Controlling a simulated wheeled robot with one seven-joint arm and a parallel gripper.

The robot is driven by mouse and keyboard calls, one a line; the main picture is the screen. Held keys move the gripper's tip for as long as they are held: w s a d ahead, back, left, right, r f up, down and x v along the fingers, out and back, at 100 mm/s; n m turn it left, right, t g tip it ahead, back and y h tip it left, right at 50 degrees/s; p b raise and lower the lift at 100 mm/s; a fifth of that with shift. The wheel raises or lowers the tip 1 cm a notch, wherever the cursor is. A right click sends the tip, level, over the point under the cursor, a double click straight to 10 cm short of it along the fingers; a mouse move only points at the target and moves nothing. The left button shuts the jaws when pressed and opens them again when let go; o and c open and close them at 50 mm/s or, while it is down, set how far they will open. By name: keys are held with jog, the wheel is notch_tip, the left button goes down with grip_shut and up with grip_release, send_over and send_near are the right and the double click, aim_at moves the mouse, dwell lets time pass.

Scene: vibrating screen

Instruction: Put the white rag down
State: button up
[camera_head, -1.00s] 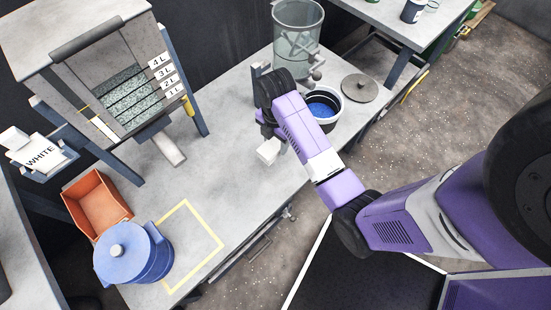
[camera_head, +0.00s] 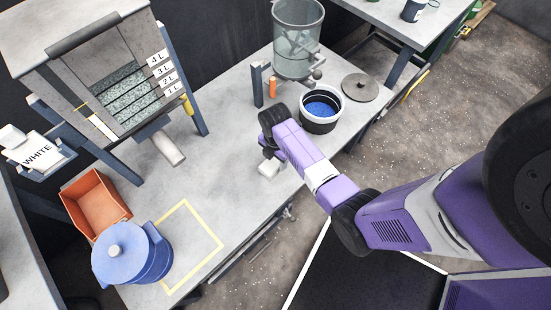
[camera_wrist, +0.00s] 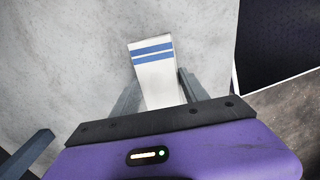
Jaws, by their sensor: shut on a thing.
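The white rag (camera_wrist: 155,75) has two blue stripes and sits between the two fingers of my gripper (camera_wrist: 162,88) in the wrist view. My gripper is shut on it. In the head view the rag (camera_head: 268,169) shows as a small white piece below my gripper (camera_head: 268,158), low over the grey workbench (camera_head: 235,160). I cannot tell whether the rag touches the bench top.
A blue lidded pot (camera_head: 133,255) and an orange bin (camera_head: 96,203) stand at the bench's left, beside a yellow taped outline (camera_head: 207,222). Bare bench surrounds the rag.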

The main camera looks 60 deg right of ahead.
jog(key=o, duration=1.2)
jog(key=shift+f, duration=0.1)
jog(key=shift+f+b, duration=0.15)
jog(key=shift+b, duration=0.15)
